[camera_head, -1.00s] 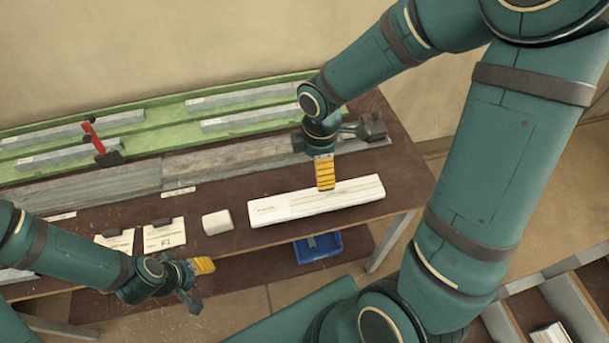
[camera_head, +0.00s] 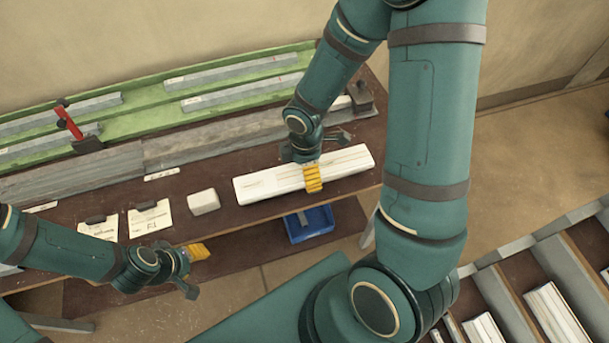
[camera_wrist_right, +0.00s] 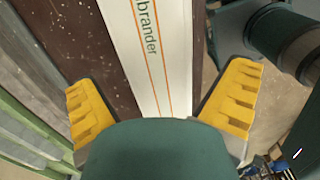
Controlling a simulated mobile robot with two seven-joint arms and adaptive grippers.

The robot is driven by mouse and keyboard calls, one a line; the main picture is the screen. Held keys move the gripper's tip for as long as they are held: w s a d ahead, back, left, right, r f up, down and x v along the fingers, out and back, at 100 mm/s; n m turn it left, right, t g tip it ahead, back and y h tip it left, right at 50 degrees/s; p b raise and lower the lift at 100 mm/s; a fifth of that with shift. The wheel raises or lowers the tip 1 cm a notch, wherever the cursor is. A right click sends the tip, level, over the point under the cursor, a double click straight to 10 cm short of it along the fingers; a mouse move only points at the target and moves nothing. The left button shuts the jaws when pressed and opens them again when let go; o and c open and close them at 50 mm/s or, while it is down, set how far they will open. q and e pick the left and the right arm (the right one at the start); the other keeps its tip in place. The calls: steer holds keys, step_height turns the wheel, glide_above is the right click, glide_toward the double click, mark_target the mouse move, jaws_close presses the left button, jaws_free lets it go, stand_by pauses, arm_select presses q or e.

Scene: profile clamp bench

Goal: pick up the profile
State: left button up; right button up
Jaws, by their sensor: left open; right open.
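A long white profile (camera_head: 265,184) lies on the brown bench near its front edge; in the right wrist view the profile (camera_wrist_right: 158,50) shows orange stripes and part of the lettering "brander". My right gripper (camera_wrist_right: 160,105) is open, with its yellow fingers on either side of the profile in that view. In the head view a yellow finger of the right gripper (camera_head: 312,178) overlaps the profile right of its middle; contact cannot be told. My left gripper (camera_head: 195,268) is open and empty in front of the bench.
A green rack (camera_head: 140,104) with several grey bars stands at the back, with a red-handled clamp (camera_head: 68,122). A small white block (camera_head: 203,201) and label cards (camera_head: 150,217) lie left of the profile. A blue bin (camera_head: 308,224) sits below; more white profiles (camera_head: 550,315) are at lower right.

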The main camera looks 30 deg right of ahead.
steer(key=shift+f, duration=0.75)
steer(key=c, duration=1.3)
